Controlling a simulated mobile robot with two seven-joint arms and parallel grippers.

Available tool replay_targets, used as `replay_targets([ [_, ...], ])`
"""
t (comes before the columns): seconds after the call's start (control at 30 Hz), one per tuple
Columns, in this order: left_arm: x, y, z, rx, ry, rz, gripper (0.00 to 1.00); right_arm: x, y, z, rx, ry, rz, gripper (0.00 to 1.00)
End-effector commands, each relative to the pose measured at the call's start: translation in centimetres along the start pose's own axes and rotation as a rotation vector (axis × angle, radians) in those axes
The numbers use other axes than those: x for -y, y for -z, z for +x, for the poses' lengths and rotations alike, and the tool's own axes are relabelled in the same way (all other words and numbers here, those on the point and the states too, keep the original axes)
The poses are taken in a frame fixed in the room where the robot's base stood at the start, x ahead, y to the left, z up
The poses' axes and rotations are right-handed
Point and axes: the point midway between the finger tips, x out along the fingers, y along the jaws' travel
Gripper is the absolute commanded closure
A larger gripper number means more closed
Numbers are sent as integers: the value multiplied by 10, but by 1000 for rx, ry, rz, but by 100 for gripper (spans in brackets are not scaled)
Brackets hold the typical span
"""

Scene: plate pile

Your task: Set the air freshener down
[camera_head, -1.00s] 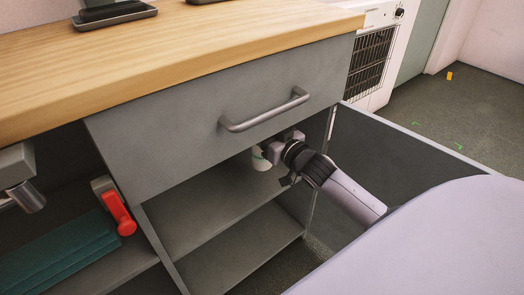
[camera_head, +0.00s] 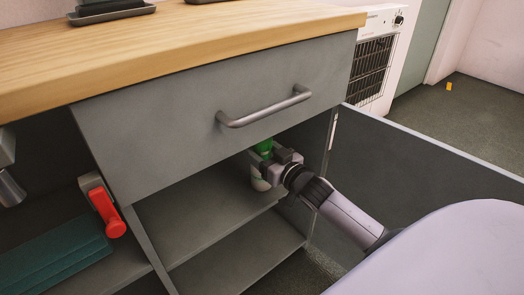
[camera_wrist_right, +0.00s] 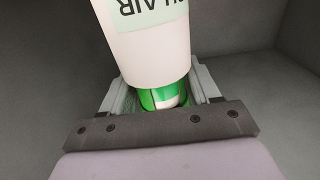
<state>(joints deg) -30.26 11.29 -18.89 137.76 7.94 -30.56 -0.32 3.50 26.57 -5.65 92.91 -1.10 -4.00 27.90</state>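The air freshener is a white can with a green top (camera_head: 263,147). It is inside the grey cabinet, under the drawer and above the upper shelf (camera_head: 190,222). My right gripper (camera_head: 272,170) reaches in from the right and is shut on the can. The right wrist view shows the white body (camera_wrist_right: 152,48) and the green end between the fingers (camera_wrist_right: 163,95). The can looks roughly upright. Its base is close to the shelf, but I cannot tell whether it touches. My left gripper is not in view.
The drawer front with its bar handle (camera_head: 263,108) hangs just above my right gripper. An open cabinet door (camera_head: 420,165) stands to the right. The upper shelf is bare to the left of the can. A red-handled object (camera_head: 107,212) and teal folded items (camera_head: 50,258) lie in the left compartment.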

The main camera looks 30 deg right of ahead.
Motion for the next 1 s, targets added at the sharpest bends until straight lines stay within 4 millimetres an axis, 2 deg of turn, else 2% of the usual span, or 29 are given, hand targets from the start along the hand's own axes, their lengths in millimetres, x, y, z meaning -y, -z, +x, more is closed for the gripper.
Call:
replay_targets([
  [0.47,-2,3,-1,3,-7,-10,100,0,3,-5,3,0,0,24],
  [0.67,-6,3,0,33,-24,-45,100,1,4,-30,3,1,2,24],
  [1.0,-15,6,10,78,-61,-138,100,0,4,-85,5,-1,2,24],
])
